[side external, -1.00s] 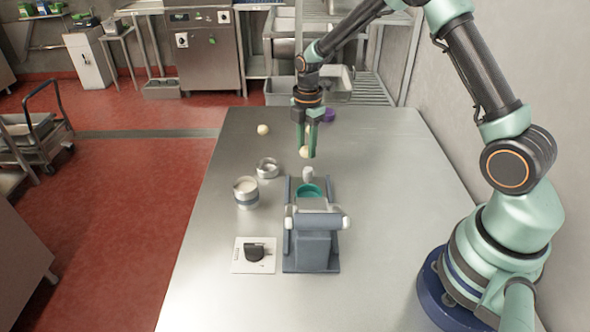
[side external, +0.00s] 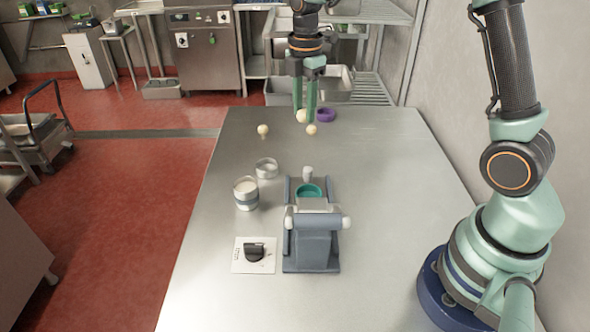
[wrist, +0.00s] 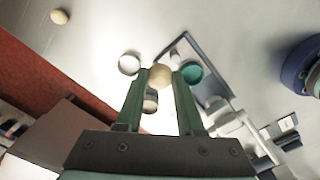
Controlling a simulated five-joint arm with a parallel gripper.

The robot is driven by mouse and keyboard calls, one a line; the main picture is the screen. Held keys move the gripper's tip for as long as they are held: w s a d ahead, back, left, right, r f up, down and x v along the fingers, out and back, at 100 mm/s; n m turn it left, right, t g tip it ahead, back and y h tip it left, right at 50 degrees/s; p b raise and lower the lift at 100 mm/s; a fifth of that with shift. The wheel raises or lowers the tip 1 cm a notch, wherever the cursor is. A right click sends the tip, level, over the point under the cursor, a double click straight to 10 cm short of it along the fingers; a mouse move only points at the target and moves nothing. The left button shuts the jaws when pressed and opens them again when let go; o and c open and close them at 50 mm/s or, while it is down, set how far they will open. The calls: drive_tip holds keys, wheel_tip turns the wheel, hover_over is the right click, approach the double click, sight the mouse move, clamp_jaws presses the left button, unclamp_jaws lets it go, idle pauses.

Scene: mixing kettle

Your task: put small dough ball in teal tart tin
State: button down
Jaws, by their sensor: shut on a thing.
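My gripper (side external: 304,118) is at the far end of the steel table, above its surface, with its green fingers pointing down. It is shut on a pale dough ball (side external: 301,116), which also shows between the fingertips in the wrist view (wrist: 160,73). Two other pale balls are at the far end: one on the left (side external: 263,130) and one (side external: 311,130) close by the fingers. I cannot tell their sizes apart surely. The teal tart tin (side external: 310,190) sits in the grey-blue apparatus near the table's middle, well nearer the camera than my gripper. It shows in the wrist view too (wrist: 190,73).
A purple ring-shaped tin (side external: 326,115) lies right of my gripper. A pale metal tin (side external: 266,168) and a filled cup (side external: 246,193) stand left of the apparatus (side external: 313,250). A black knob (side external: 255,252) is on a white plate in front.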

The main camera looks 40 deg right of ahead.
drive_tip(key=shift+s+a+f, duration=1.1)
drive_tip(key=shift+s+f, duration=0.25)
drive_tip(key=shift+f, duration=0.55)
drive_tip(key=shift+s+a+f, duration=1.1)
drive_tip(key=shift+s+f, duration=0.3)
drive_tip(key=shift+f, duration=0.55)
drive_tip(key=shift+s+a+f, duration=1.1)
drive_tip(key=shift+s+f, duration=0.25)
drive_tip(key=shift+f, duration=0.55)
drive_tip(key=shift+f, duration=0.4)
unclamp_jaws()
drive_tip(key=shift+r, duration=3.55)
